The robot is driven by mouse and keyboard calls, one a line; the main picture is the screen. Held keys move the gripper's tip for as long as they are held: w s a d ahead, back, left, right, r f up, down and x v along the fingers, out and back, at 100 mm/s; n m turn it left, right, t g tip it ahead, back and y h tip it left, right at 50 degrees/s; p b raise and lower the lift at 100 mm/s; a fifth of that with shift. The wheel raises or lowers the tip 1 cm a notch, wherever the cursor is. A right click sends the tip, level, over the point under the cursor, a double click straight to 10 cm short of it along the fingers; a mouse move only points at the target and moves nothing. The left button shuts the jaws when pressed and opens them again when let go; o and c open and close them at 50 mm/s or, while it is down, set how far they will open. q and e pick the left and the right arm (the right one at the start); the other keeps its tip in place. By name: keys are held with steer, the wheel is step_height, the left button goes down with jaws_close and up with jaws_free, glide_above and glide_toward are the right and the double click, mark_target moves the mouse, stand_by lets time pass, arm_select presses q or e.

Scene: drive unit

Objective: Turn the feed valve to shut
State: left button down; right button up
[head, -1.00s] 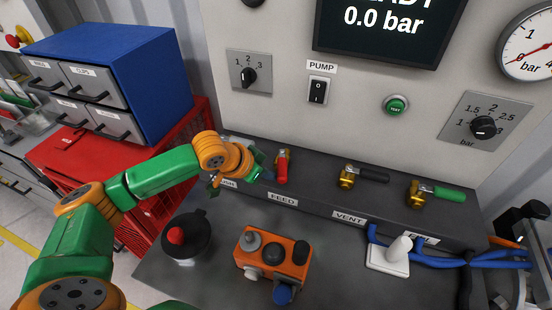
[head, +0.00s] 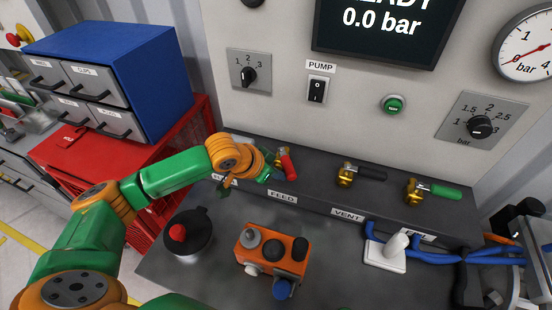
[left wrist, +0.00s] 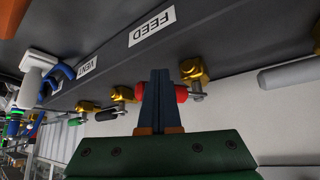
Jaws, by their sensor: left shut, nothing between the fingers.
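The feed valve has a brass body and a red handle (head: 288,166). It sits on the dark ledge behind the FEED label (head: 283,197). In the head view its handle points toward the front edge and slants a little right. My left gripper (head: 268,174) is shut and empty, close against the left side of the handle. In the left wrist view the shut fingers (left wrist: 162,88) overlap the red handle (left wrist: 181,93) near the brass body (left wrist: 192,70); whether they touch it I cannot tell. My right gripper is out of view.
The vent valve (head: 347,173) with a black handle and another valve (head: 412,191) with a green handle stand to the right, handles pointing right. An orange box (head: 255,262), a black-lidded pot (head: 187,240) and a white tool (head: 386,254) stand on the bench in front.

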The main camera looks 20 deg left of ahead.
mark_target(290, 172)
arm_select(q)
steer(key=shift+w+d+p, duration=0.25)
steer(key=shift+d+p, duration=0.15)
steer(key=shift+d, duration=0.2)
steer(key=shift+w+d, duration=0.1)
steer(key=shift+d, duration=0.15)
steer(key=shift+w+d+r, duration=0.1)
steer(key=shift+w+d, duration=0.25)
steer(key=shift+w, duration=0.05)
steer(key=shift+w+d, duration=0.15)
steer(key=shift+d, duration=0.15)
